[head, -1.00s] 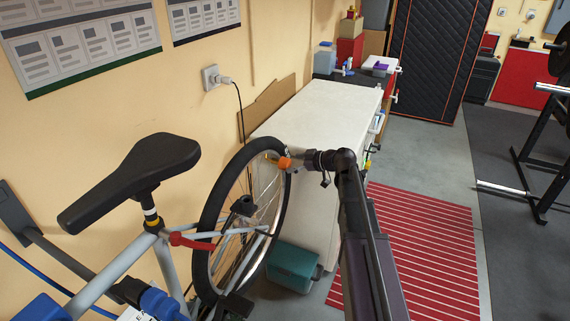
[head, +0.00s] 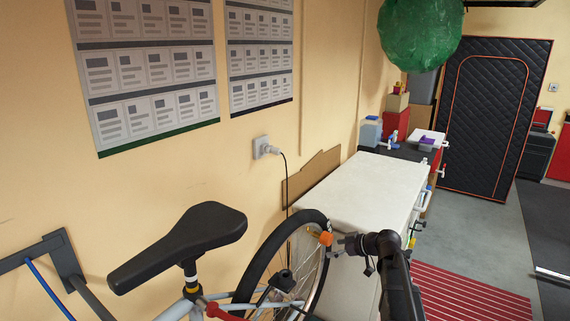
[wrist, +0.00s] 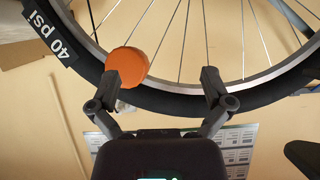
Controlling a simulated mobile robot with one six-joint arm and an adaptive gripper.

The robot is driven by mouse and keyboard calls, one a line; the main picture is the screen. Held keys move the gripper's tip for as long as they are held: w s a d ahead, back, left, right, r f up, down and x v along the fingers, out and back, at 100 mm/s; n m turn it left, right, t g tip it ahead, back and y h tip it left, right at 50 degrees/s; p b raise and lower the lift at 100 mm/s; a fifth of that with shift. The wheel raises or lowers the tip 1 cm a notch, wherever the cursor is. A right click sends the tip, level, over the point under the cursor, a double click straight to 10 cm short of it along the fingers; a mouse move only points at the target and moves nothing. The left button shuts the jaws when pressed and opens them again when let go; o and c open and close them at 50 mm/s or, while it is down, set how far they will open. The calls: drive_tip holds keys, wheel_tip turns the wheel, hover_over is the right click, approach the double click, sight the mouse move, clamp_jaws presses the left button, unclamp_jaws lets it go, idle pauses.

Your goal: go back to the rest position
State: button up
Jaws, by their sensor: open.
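My gripper (head: 343,243) is at the end of my arm, beside the bicycle's upright wheel (head: 262,248). In the wrist view its two fingers (wrist: 160,85) are spread, with a clear gap between them and nothing held. An orange round piece (wrist: 127,66) shows by the left finger, in front of the tyre and spokes; it also shows in the head view (head: 326,239). I cannot tell whether the finger touches it. The tyre (wrist: 180,101) crosses behind the fingers and carries a "40 psi" mark.
The bicycle's black saddle (head: 185,243) is left of the wheel. A white-topped cabinet (head: 365,190) stands behind my gripper. A red striped mat (head: 465,293) lies at the right on the grey floor, with clear floor beyond. A green round thing (head: 420,32) is high up.

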drive_tip(key=s+f+m+g+h+p, duration=0.1)
drive_tip(key=s+m+h, duration=0.4)
drive_tip(key=s, duration=0.6)
drive_tip(key=s+a+f+m+g+h+p, duration=0.1)
drive_tip(key=s+m+g+h+p, duration=0.3)
drive_tip(key=s, duration=0.8)
drive_tip(key=shift+a+f+m+g+h+p, duration=0.3)
drive_tip(key=shift+f+m+g+h, duration=0.1)
drive_tip(key=shift+f+m+g, duration=0.35)
